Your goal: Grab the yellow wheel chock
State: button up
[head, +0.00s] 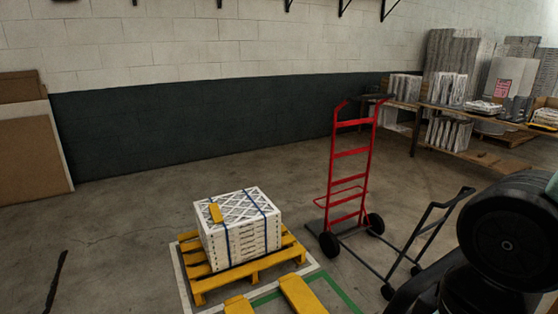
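A small yellow block (215,212), which looks like the wheel chock, lies on top of a strapped stack of white boxed filters (240,235), near its left side. The stack sits on a yellow pallet (250,275) on the floor. My gripper is not in view. A dark, rounded part of my own arm fills the lower right corner, well to the right of the stack.
Two yellow bars (302,296) lie in front of the pallet, cut by the bottom edge. A red hand truck (351,155) stands right of the stack. A wooden shelf (440,110) with filters is at back right. Floor left of the pallet is mostly clear.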

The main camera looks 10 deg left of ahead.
aim_at(214, 209)
jog(key=j+z, duration=0.35)
jog(key=j, duration=3.1)
jog(key=i+j, duration=0.2)
jog(key=j, duration=0.15)
jog(key=i+j+z, duration=0.1)
jog(key=j, duration=0.2)
jog(key=i+j, duration=0.4)
jog(key=j, duration=0.35)
jog(key=i+j+z, duration=0.1)
jog(key=j, duration=0.25)
jog(key=i+j, duration=0.4)
jog(key=j, duration=0.3)
jog(key=i+j, duration=0.5)
jog(key=i+j+z, duration=0.15)
jog(key=i+j, duration=0.3)
jog(key=j, duration=0.25)
